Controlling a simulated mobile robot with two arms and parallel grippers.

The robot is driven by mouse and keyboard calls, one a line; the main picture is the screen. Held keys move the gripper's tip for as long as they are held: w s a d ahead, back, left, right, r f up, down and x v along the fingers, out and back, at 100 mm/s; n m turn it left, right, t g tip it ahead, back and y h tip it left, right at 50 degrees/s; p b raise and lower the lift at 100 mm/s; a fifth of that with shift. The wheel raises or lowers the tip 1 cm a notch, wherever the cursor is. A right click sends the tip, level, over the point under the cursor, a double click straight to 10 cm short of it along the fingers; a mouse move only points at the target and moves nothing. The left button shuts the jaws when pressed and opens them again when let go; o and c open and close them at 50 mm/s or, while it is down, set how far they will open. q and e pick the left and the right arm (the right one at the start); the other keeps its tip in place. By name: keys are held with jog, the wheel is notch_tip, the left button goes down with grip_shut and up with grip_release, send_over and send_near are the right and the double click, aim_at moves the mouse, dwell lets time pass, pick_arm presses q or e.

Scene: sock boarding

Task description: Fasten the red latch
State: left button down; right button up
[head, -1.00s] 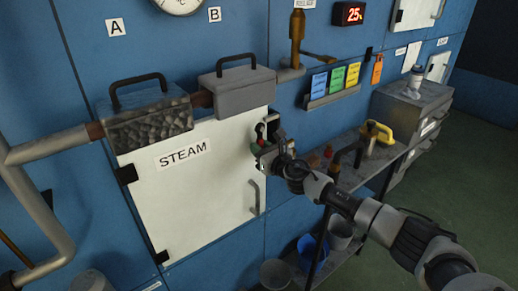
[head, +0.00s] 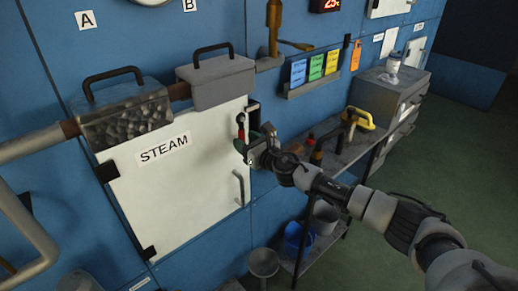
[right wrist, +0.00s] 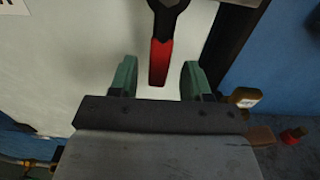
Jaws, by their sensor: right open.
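The red latch (right wrist: 160,60) shows in the right wrist view as a red handle on a dark ring-like end, hanging in front of the white STEAM door. In the head view the latch (head: 241,129) is small, at the upper right edge of the door (head: 170,190). My right gripper (right wrist: 159,78) is open, its green fingers on either side of the lower part of the red handle, with gaps visible on both sides. In the head view the right gripper (head: 256,145) is just below and right of the latch. My left gripper is not in view.
Two handled blocks (head: 216,82) sit on the pipe above the door. A door handle (head: 239,188) is below the gripper. A shelf table (head: 340,155) with tools and a grey cabinet (head: 392,95) stand to the right. Buckets (head: 297,238) are below.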

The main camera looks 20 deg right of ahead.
jog(key=v, duration=0.8)
jog(key=shift+s, duration=0.35)
jog(key=shift+d, duration=0.15)
jog(key=s+d+f+m+g+h, duration=0.25)
jog(key=f+m, duration=0.45)
jog(key=f, duration=0.5)
jog(key=s+d+f+m+g+h, duration=0.1)
jog(key=d+f+m+h, duration=0.15)
jog(key=f+m, duration=0.75)
jog(key=s+f+m+g+h, duration=0.1)
jog(key=s+f+m+g, duration=0.15)
jog(key=s+f, duration=0.45)
jog(key=s+f+m+g, duration=0.1)
jog(key=s+f+m, duration=0.3)
jog(key=f, duration=0.6)
jog(key=s+f+m+g, duration=0.4)
jog(key=s+f+m, duration=0.2)
jog(key=s+f, duration=0.7)
jog(key=s+a+f+m+g, duration=0.2)
jog(key=s+a+m, duration=0.1)
jog(key=s, duration=1)
jog(key=s+a+f+m+g, duration=0.3)
jog(key=s+m, duration=0.2)
jog(key=s, duration=0.8)
jog(key=shift+s+a+f, duration=0.15)
jog(key=shift+s+f, duration=0.1)
